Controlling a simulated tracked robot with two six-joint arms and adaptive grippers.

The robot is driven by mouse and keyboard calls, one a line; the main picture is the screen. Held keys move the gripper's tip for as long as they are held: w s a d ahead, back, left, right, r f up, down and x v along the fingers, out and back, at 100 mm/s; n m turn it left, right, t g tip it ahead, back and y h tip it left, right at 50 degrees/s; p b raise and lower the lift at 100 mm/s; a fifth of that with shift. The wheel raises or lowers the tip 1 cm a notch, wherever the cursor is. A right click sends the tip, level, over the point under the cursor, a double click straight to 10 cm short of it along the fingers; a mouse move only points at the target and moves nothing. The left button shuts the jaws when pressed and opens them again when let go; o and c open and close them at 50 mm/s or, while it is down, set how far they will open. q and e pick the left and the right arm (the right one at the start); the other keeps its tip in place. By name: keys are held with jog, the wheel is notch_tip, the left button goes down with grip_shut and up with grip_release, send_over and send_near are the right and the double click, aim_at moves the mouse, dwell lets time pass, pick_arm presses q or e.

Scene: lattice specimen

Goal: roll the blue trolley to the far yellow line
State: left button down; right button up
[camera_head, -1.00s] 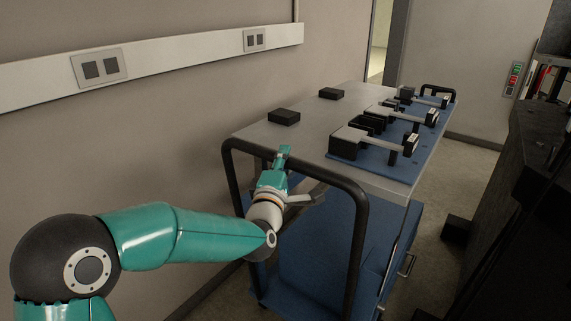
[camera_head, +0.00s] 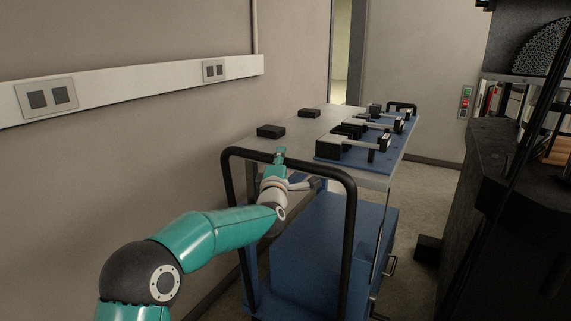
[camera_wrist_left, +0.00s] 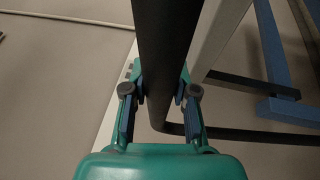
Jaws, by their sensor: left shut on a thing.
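The blue trolley (camera_head: 330,240) stands ahead of me, with a grey top, blue lower body and a black tubular push handle (camera_head: 350,230) at its near end. My left gripper (camera_head: 280,160) is at the handle's top bar. In the left wrist view my left gripper (camera_wrist_left: 162,95) has its fingers on both sides of the black bar and is shut on it. The right gripper does not show. I cannot make out a yellow line in these views.
On the trolley top are a blue mat (camera_head: 335,153) with several black and grey devices and two black boxes (camera_head: 271,131). A wall with a white socket rail (camera_head: 130,88) runs along the left. Dark machinery (camera_head: 510,190) stands at the right. Floor (camera_head: 425,195) shows between trolley and machinery.

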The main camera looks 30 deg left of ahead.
pick_arm(q)
jog(key=shift+d+f, duration=0.2)
jog(key=shift+f, duration=0.25)
jog(key=c, duration=0.9)
grip_release()
jog(key=shift+r, duration=0.15)
jog(key=shift+r, duration=0.1)
jog(key=shift+s, duration=0.1)
jog(key=v, duration=1.1)
jog(key=shift+s+d, duration=0.1)
jog(key=shift+s, duration=0.25)
